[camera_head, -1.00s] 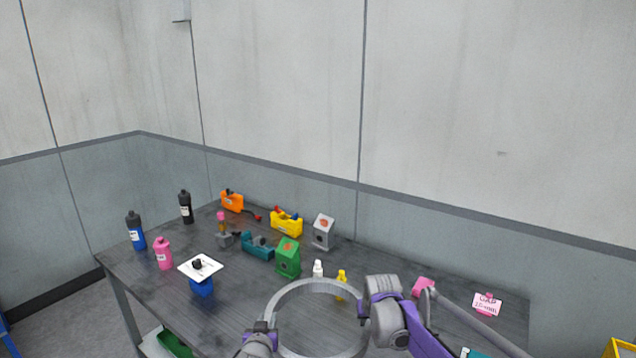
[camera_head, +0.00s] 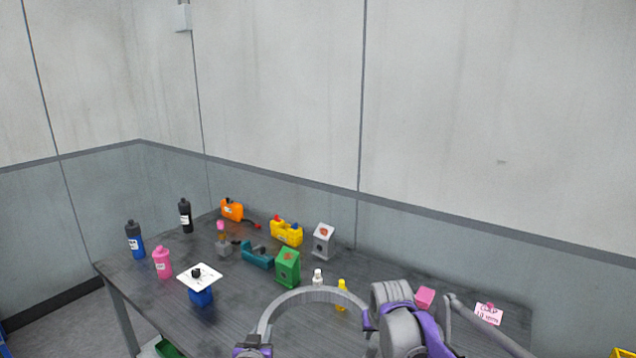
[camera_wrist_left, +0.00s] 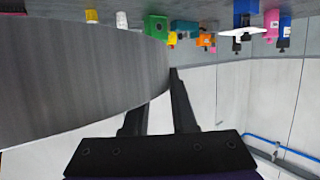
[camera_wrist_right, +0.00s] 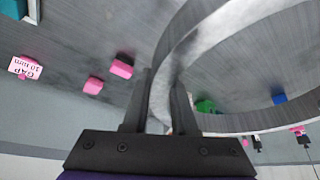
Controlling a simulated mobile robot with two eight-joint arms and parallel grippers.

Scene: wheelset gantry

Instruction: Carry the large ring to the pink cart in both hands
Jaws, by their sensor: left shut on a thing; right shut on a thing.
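The large grey ring (camera_head: 312,294) is held above the near part of the table, with only its far arc in the head view. My left gripper (camera_head: 256,341) is shut on the ring's left side; in the left wrist view the ring's broad wall (camera_wrist_left: 80,75) runs between the fingers (camera_wrist_left: 160,105). My right gripper (camera_head: 367,319) is shut on the ring's right side; in the right wrist view the ring's curved rim (camera_wrist_right: 180,55) passes between the fingers (camera_wrist_right: 160,105). The ring's near part is below the head view. No pink cart is in view.
The dark table (camera_head: 130,282) bears blue, black and pink bottles (camera_head: 162,263), a white plate on a blue block (camera_head: 201,296), a green box (camera_head: 288,267), and small white and yellow bottles (camera_head: 342,293) near the ring. A pink block (camera_head: 425,297) and a sign (camera_head: 489,313) stand right. Walls close the back.

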